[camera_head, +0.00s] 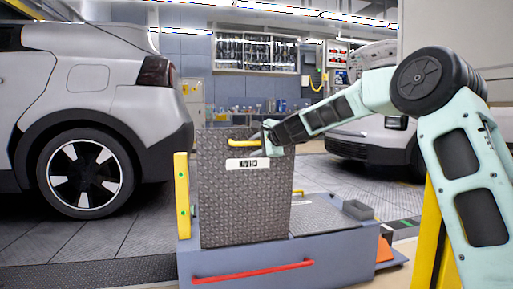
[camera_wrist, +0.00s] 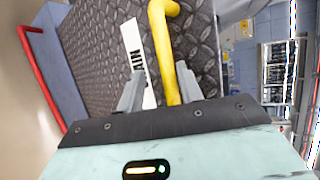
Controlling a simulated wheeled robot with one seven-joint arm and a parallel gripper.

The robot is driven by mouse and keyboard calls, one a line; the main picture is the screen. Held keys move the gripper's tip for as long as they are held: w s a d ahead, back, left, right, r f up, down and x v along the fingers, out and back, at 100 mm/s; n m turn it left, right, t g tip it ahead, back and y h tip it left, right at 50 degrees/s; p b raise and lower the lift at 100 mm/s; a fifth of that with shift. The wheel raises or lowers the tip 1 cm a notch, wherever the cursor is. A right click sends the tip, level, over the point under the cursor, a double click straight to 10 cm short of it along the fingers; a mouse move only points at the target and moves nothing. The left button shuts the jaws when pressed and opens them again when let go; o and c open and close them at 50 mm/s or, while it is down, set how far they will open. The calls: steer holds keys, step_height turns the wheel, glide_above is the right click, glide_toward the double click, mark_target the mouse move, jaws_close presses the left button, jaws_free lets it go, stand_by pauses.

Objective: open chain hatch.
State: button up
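The chain hatch (camera_head: 225,205) is a dark diamond-plate lid standing nearly upright on a blue-grey floor box. Its white label (camera_head: 248,163), partly legible as "AIN" in the wrist view, sits below a yellow bar handle (camera_head: 243,142) near the top edge. My gripper (camera_head: 268,138) is at the right end of this handle. In the wrist view the yellow handle (camera_wrist: 164,50) runs between my two fingers (camera_wrist: 161,72). The fingers stand apart, with a gap showing between the left finger and the handle. Whether the right finger touches the handle is unclear.
The blue-grey box (camera_head: 335,240) has a red bar (camera_head: 253,271) on its front and another plated surface (camera_head: 318,215) at right. A yellow post (camera_head: 182,195) stands left of the hatch. A silver car (camera_head: 85,110) is at left, another vehicle (camera_head: 375,135) behind.

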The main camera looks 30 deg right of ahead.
steer(key=shift+s+r, duration=0.1)
steer(key=shift+r, duration=0.05)
steer(key=shift+s+d+r, duration=0.15)
steer(key=shift+s+d, duration=0.05)
steer(key=shift+s, duration=0.1)
steer(key=v, duration=1.6)
steer(key=shift+s, duration=0.35)
